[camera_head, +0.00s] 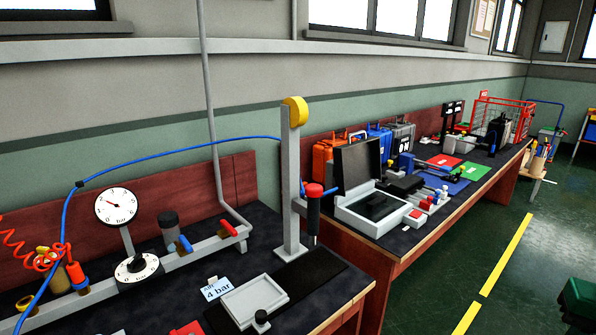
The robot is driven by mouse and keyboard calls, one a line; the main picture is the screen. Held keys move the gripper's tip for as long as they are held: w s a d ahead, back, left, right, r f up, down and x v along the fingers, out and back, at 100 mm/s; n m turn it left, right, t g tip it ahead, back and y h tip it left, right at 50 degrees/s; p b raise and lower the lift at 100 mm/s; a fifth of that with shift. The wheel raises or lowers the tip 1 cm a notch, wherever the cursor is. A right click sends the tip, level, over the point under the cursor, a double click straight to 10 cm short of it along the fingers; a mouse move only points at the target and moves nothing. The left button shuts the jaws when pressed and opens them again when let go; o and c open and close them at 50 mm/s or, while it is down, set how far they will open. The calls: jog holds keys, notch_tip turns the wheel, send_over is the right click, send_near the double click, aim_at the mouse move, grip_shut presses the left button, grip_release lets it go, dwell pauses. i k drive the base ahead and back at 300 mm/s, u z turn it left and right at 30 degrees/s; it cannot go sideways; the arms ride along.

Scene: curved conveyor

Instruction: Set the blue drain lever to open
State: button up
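A small blue lever (184,245) sits on the grey air pipe (205,246) on the near bench, just below and to the right of a dark cylinder (169,225). It looks like the drain lever, and it is too small to tell its exact setting. A red lever (229,228) sits further right on the same pipe. My gripper is not in view.
A round gauge (116,206) and a dial (138,267) stand left of the levers. A "4 bar" card (217,288) and a grey tray (254,301) lie in front. A post (290,185) with a hanging tool (313,212) stands right. Open floor (530,255) lies right.

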aim_at(184, 245)
jog(key=z, duration=0.05)
jog(key=k, duration=0.6)
jog(key=u, duration=0.6)
jog(key=i, duration=1.4)
jog(key=u, duration=0.35)
